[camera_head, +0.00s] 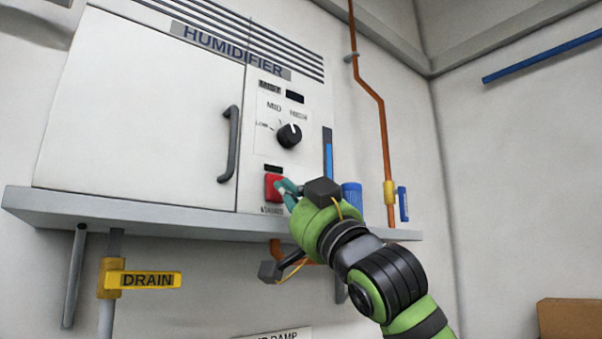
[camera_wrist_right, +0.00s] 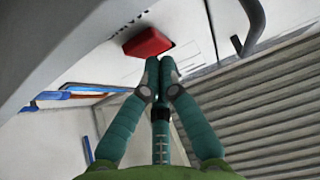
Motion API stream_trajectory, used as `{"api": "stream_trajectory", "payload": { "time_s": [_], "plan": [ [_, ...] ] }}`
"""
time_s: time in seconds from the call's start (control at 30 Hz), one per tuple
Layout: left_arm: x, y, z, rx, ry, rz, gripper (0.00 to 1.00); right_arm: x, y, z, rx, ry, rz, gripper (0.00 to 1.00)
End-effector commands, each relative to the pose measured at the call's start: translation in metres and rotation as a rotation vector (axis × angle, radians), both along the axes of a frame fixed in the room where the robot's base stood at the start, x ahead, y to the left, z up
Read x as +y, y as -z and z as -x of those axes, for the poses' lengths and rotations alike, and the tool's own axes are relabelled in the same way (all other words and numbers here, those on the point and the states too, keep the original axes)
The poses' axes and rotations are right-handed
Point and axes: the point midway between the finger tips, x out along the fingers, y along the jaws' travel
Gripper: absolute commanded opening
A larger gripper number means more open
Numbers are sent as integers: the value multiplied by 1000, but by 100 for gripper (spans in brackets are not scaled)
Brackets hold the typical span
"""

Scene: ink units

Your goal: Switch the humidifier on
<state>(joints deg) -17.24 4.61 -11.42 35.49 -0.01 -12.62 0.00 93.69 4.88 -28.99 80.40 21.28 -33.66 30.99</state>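The humidifier (camera_head: 140,100) is a white cabinet on a grey shelf, with a door and a control panel on its right. A red switch (camera_head: 273,187) sits low on the panel; it also shows in the right wrist view (camera_wrist_right: 147,42). A black dial (camera_head: 289,135) is above it, beside LOW and MID marks. The small display windows are dark. My right gripper (camera_head: 287,190) is at the red switch, its fingertips overlapping the switch's right side. In the right wrist view its teal fingers (camera_wrist_right: 160,68) are together and empty, just below the switch. I cannot tell whether they touch it. My left gripper is not in view.
A door handle (camera_head: 230,144) sticks out left of the panel. The grey shelf edge (camera_head: 130,212) runs below the cabinet. A yellow DRAIN valve lever (camera_head: 145,280) is at the lower left. An orange pipe (camera_head: 383,140) and a blue cylinder (camera_head: 352,195) stand to the right.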

Motion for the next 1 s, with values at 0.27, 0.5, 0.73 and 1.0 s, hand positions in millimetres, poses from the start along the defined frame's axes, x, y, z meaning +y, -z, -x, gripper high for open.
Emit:
{"api": "stream_trajectory", "payload": {
  "time_s": [0.27, 0.5, 0.73, 1.0],
  "plan": [
    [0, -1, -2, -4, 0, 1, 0, 2, 2, -2, 1, 0, 1, 0],
    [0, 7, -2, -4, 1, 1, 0, 5, 8, -6, -36, -5, -32, 0],
    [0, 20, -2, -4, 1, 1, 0, 6, 14, -7, -166, -6, -126, 0],
    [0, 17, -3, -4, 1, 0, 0, 5, 10, -7, -167, -1, -121, 0]
  ]
}}
